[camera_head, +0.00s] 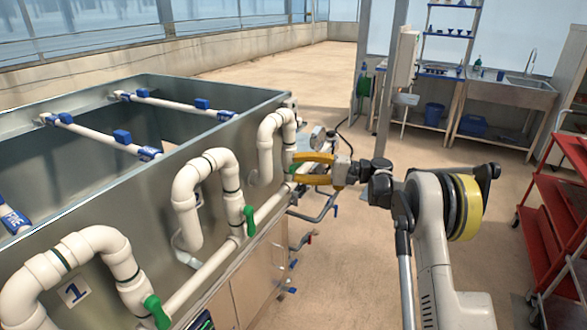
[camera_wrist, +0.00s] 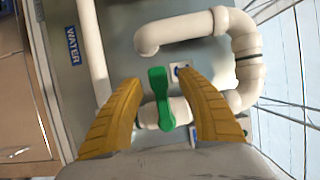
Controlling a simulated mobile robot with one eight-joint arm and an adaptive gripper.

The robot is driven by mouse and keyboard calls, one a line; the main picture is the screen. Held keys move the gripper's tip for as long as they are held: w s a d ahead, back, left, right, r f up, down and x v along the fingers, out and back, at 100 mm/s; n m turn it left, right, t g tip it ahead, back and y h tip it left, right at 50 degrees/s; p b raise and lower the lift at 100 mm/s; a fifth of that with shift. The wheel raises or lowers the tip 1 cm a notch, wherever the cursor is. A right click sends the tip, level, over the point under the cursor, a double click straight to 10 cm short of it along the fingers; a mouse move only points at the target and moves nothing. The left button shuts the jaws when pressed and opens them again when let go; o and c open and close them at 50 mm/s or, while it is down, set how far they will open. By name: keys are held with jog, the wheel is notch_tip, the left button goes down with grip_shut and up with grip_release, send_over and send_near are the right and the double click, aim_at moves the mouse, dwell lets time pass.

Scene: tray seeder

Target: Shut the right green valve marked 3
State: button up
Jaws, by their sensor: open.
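The right green valve (camera_wrist: 160,98) sits on a white pipe and shows between my gripper's yellow fingers in the wrist view. Its handle points up in that picture, across the short white pipe piece behind it. My gripper (camera_wrist: 160,80) is open, one finger on each side of the handle, with visible gaps. In the head view my gripper (camera_head: 296,168) is at the rightmost pipe loop, its fingers hiding most of that valve. A small label (camera_wrist: 179,70) shows behind the handle; its number cannot be read.
The middle green valve (camera_head: 249,220) and the left green valve (camera_head: 157,312), near a label 1 (camera_head: 75,292), hang along the metal tank (camera_head: 150,190). A white horizontal pipe (camera_head: 215,262) runs below. A red cart (camera_head: 550,225) stands at right. The floor between is open.

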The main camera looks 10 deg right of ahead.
jog(key=v, duration=1.1)
jog(key=shift+a, duration=0.1)
jog(key=s+a+r+m+h, duration=0.1)
jog(key=s+a+r+h, duration=0.3)
jog(key=a+r, duration=0.25)
jog(key=s+a+r+h, duration=0.1)
jog(key=s+a+h, duration=0.35)
jog(key=s, duration=0.75)
jog(key=s+d+f+n+t+h, duration=0.1)
jog(key=s+d+f+h, duration=0.1)
jog(key=s, duration=0.6)
jog(key=s+d+f+n+t+h, duration=0.1)
jog(key=s+d+f+h, duration=0.1)
jog(key=s, duration=0.6)
jog(key=s+d+f+n+t+h, duration=0.1)
jog(key=s+d+f+h, duration=0.2)
jog(key=s, duration=0.6)
jog(key=shift+f+n+h, duration=0.3)
jog(key=shift+n+h, duration=0.1)
jog(key=shift+h, duration=0.65)
